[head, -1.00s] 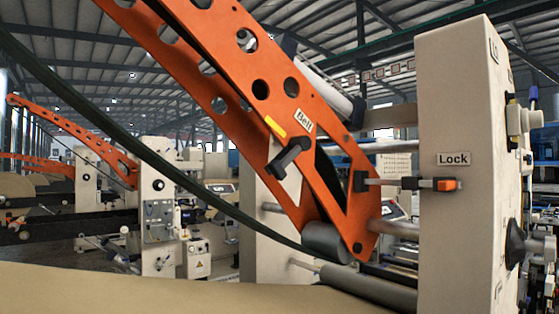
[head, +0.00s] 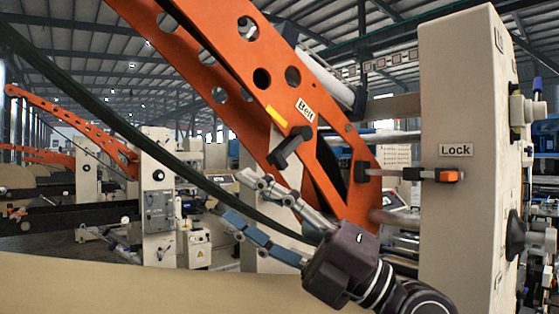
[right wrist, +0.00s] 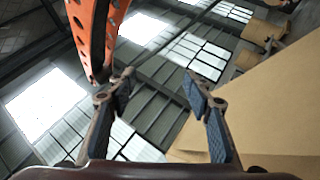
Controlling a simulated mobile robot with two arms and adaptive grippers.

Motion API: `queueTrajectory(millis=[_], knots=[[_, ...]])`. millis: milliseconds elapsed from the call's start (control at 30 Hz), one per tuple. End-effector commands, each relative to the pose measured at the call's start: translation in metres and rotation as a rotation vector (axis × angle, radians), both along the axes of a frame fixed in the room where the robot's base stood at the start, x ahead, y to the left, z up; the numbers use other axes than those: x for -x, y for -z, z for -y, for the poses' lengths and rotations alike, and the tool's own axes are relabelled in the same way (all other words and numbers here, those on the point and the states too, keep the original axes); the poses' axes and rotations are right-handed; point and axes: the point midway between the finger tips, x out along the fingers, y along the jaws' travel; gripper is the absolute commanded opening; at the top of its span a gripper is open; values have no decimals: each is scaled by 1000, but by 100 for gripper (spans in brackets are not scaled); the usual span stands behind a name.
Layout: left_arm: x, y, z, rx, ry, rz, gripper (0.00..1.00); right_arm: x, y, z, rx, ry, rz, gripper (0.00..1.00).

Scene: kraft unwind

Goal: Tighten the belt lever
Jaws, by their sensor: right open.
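The belt lever (head: 291,147) is a black handle on the orange perforated arm (head: 335,150), just below the "Belt" label (head: 305,109). It slants down to the left. My right gripper (head: 236,197) is in the head view, below and left of the lever, with its fingers pointing up and left. It is open and empty, apart from the lever. In the right wrist view, the open fingers (right wrist: 158,85) have nothing between them, and the orange arm (right wrist: 97,30) shows at upper left. The lever cannot be made out there. My left gripper is not in view.
A beige machine post (head: 462,220) with a "Lock" label (head: 455,150) and an orange-tipped latch (head: 447,175) stands right of the arm. A dark belt (head: 130,142) runs diagonally behind my gripper. A large brown paper roll (head: 120,285) fills the lower left.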

Motion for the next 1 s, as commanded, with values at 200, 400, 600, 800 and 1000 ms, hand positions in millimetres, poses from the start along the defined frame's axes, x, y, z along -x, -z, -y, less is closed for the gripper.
queueTrajectory(millis=[200, 400, 600, 800, 1000], knots=[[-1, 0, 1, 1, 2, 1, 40, -43, -18, 11, 434, 278, 70, 46], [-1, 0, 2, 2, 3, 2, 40, -79, -48, 69, 597, 559, 23, 46], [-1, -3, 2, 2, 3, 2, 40, -91, -63, 95, 630, 672, -13, 46], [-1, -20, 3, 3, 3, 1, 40, -113, -66, 80, 634, 675, -16, 46], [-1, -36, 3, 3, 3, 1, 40, -138, -66, 61, 632, 673, -15, 46]])
